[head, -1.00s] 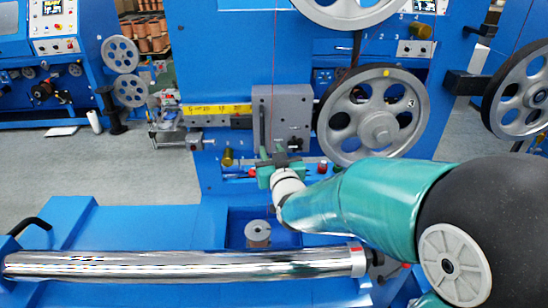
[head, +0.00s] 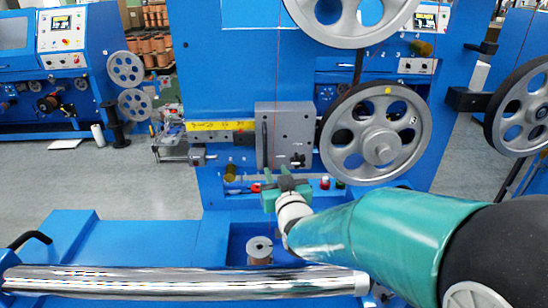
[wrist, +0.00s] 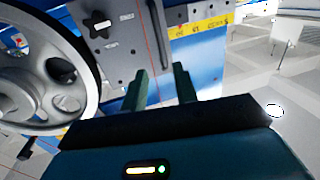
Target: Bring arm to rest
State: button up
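My gripper (head: 277,178) is at the end of my teal arm, in front of the blue machine and just below its grey plate (head: 284,135). In the wrist view my gripper's two green fingers (wrist: 160,88) stand apart with a clear gap between them, and nothing is held. The thin red wire (wrist: 152,50) shows beyond the gap. The large grey pulley wheel (head: 376,132) is to the right of my gripper in the head view. In the wrist view the pulley (wrist: 40,75) fills the left side.
A copper spool (head: 259,250) sits in a blue recess below my gripper. A shiny metal roller (head: 180,281) crosses the front. Another pulley (head: 520,108) stands at the right. Grey floor (head: 100,180) is open at the left.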

jog(key=s+d+g+h, duration=0.1)
jog(key=s+d+g, duration=0.3)
jog(key=s, duration=0.5)
jog(key=s+d+m+g+h, duration=0.1)
jog(key=s+d+g, duration=0.3)
jog(key=s, duration=0.5)
jog(key=s+d+m+g+h, duration=0.1)
jog(key=s+d+g, duration=0.2)
jog(key=s, duration=0.6)
jog(key=shift+s+d+g, duration=0.35)
jog(key=shift+d+g, duration=0.05)
jog(key=shift+d, duration=0.15)
